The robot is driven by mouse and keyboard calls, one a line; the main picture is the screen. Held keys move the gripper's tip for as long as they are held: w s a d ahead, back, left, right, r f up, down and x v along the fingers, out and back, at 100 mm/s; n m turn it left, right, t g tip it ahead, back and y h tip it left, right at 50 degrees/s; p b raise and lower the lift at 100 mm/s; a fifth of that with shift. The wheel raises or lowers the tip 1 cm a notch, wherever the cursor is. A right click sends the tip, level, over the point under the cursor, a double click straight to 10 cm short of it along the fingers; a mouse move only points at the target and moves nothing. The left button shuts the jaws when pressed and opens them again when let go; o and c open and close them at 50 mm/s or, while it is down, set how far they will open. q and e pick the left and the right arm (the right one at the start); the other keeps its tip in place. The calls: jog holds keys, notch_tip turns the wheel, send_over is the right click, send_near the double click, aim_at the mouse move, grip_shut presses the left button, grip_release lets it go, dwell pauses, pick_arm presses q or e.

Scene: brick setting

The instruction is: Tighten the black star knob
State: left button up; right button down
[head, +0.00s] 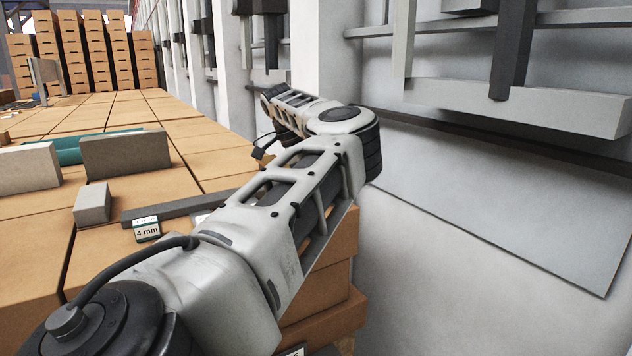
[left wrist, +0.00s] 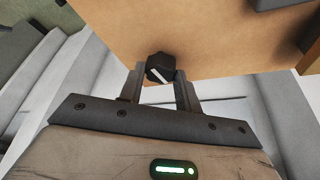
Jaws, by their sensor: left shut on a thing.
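The black star knob (left wrist: 160,68) shows in the left wrist view, against an orange-brown block face (left wrist: 220,38). A white line marks the knob's face. My left gripper (left wrist: 161,80) is shut on the knob, one finger on each side of it. In the head view my left arm reaches from the lower left toward the middle, and its far end is near the wall. The left gripper's fingers and the knob are hidden there behind the arm. My right gripper is in neither view.
Orange-brown blocks form a broad surface (head: 110,107) at left. Grey blocks (head: 126,154), a small grey block (head: 92,203) and a "4 mm" tag (head: 147,229) lie on it. Tall block stacks (head: 82,50) stand behind. A grey wall with a ledge (head: 520,106) is at right.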

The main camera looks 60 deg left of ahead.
pick_arm(q)
jog(key=shift+a+r+m+g, duration=0.1)
jog(key=shift+m+g, duration=0.2)
jog(key=shift+m, duration=0.4)
jog(key=shift+h, duration=0.3)
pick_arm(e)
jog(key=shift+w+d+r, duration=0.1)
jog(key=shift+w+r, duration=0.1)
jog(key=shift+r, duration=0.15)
pick_arm(q)
jog(key=shift+p, duration=0.3)
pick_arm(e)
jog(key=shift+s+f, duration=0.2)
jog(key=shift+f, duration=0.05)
pick_arm(q)
jog(key=o, duration=1)
jog(key=shift+c, duration=0.2)
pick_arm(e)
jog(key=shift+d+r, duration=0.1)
pick_arm(q)
jog(key=p+v, duration=0.3)
jog(key=v, duration=1.2)
jog(key=shift+r, duration=0.4)
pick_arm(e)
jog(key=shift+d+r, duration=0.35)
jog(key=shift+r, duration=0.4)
